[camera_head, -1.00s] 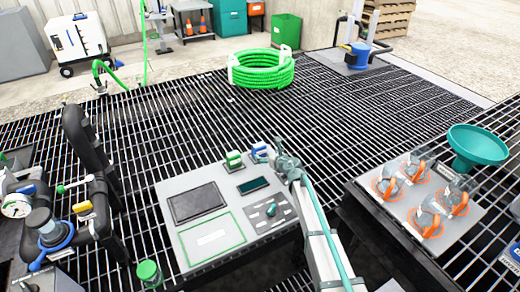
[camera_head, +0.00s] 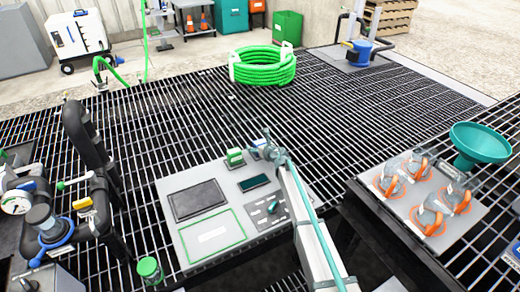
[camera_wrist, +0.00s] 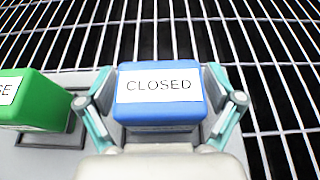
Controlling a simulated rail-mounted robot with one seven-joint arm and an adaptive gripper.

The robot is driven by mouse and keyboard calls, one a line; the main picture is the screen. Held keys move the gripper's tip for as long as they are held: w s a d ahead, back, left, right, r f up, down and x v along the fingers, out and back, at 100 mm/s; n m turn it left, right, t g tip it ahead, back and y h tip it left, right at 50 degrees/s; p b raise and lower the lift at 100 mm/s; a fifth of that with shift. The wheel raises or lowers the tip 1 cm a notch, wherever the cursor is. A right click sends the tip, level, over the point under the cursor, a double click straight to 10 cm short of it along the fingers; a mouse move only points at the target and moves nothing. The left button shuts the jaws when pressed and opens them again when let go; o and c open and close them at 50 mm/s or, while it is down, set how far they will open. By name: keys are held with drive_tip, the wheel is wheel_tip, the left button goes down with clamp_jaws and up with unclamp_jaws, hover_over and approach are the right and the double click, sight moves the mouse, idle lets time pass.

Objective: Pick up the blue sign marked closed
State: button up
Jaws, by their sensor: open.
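The blue sign (camera_wrist: 160,110) carries a white label reading CLOSED. In the wrist view it sits between the two fingers of my gripper (camera_wrist: 160,103), which are open on either side of it. A narrow gap shows at each side of the sign. In the head view the blue sign (camera_head: 256,143) is a small patch at the back edge of the grey panel, and my gripper (camera_head: 272,148) is right beside it and partly hides it. My arm reaches up to it from the lower right.
A green sign (camera_wrist: 33,100) stands to the left of the blue one, and also shows in the head view (camera_head: 235,157). The grey panel (camera_head: 170,190) bears a dark screen and a green-framed area. A fixture with orange-ringed clamps (camera_head: 412,215) and a teal funnel (camera_head: 480,143) stands right.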

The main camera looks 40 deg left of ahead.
drive_tip(key=shift+a, duration=0.1)
drive_tip(key=shift+c, duration=0.2)
drive_tip(key=c, duration=1.2)
drive_tip(key=shift+w, duration=0.1)
